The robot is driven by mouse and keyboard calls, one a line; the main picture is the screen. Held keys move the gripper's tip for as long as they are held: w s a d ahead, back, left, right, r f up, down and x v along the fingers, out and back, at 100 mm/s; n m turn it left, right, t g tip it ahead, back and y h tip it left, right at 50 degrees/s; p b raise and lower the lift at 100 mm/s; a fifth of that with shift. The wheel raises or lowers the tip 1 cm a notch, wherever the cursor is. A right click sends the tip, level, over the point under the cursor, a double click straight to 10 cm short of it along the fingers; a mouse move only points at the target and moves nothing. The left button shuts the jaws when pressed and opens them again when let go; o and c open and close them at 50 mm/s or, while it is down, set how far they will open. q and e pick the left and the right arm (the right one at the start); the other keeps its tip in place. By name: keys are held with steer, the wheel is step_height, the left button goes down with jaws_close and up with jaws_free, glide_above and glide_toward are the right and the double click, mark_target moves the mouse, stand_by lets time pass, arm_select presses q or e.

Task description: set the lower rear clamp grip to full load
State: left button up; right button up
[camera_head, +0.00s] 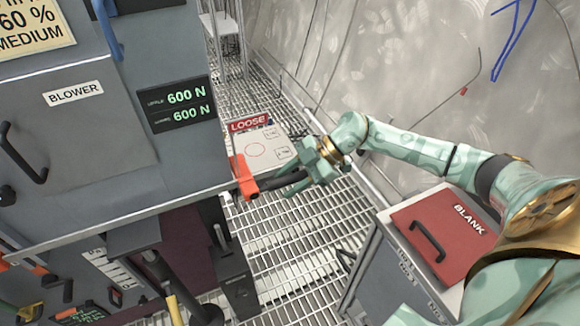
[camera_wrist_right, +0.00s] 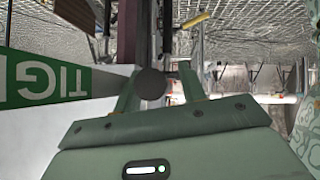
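A lever with an orange base (camera_head: 243,178) and a black handle (camera_head: 283,181) sticks out to the right from the grey machine's corner. A red LOOSE label (camera_head: 249,122) is on the pale plate (camera_head: 262,150) behind it. My right gripper (camera_head: 308,172) is at the handle's free end. In the right wrist view the handle's round dark end (camera_wrist_right: 150,83) lies between my two fingers, close to the left one, with a gap to the right one. A green label reading "TIG" (camera_wrist_right: 45,80) shows upside down there. My left gripper is not in view.
A display (camera_head: 177,106) on the machine (camera_head: 90,130) reads 600 N on both lines. A grey cabinet with a red BLANK panel (camera_head: 440,235) stands at lower right, below my right arm. Grated floor (camera_head: 300,240) lies open between them. The tunnel wall (camera_head: 400,60) is behind.

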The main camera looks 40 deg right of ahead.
steer(key=shift+w+d+r, duration=0.1)
steer(key=shift+w+r, duration=0.05)
steer(key=shift+r, duration=0.05)
stand_by(0.3)
